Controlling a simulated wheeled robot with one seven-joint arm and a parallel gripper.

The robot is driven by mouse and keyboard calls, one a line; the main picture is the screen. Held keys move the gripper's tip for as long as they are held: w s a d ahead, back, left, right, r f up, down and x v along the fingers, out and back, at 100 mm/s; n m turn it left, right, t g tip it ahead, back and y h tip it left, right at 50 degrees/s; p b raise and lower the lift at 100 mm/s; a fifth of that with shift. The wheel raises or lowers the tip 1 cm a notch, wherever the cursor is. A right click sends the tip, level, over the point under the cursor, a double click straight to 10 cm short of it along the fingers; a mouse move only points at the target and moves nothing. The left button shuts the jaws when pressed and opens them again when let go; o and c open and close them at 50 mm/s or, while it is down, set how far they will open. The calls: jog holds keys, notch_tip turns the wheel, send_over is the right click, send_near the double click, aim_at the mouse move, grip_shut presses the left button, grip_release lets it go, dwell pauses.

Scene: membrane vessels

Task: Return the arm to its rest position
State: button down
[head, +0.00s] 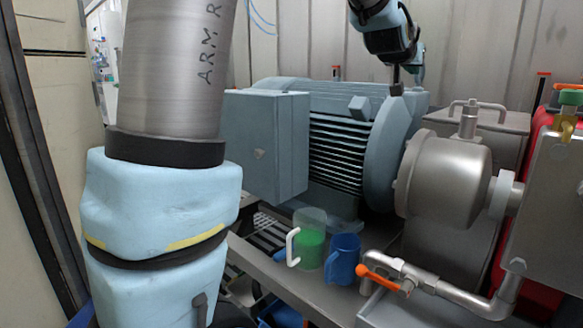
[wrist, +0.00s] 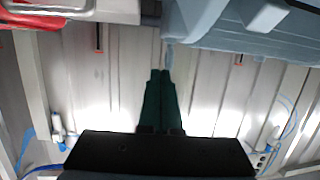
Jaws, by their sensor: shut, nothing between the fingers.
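My gripper (wrist: 160,74) shows in the wrist view with its two dark green fingers together and nothing between them. In the head view the end of my arm with my gripper (head: 396,80) hangs at the top, right of centre. It points down in front of or over the right part of the blue-grey motor (head: 345,95). Whether its tips touch the motor cannot be told. The thick grey and light blue arm links at the left of the head view are mine.
A steel pump (head: 445,180) adjoins the motor. Below stand a clear mug with green contents (head: 311,245) and a blue mug (head: 345,262). A pipe with an orange-handled valve (head: 376,277) runs at the front right. A panelled wall (wrist: 100,80) stands behind.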

jog(key=a+f+n+g+y, duration=0.2)
jog(key=a+f+y, duration=0.2)
jog(key=a+f, duration=0.8)
jog(key=s+a+f+n+g+y, duration=0.45)
jog(key=s+a+f+g, duration=0.35)
jog(key=s+a+f, duration=1.4)
notch_tip(320, 180, up, 35)
jog(key=a+p, duration=0.1)
jog(key=p, duration=3.3)
jog(key=shift+w+a+r+g+p, duration=0.15)
jog(key=shift+w+a+g+p, duration=0.15)
jog(key=shift+w, duration=0.05)
jog(key=shift+m, duration=0.25)
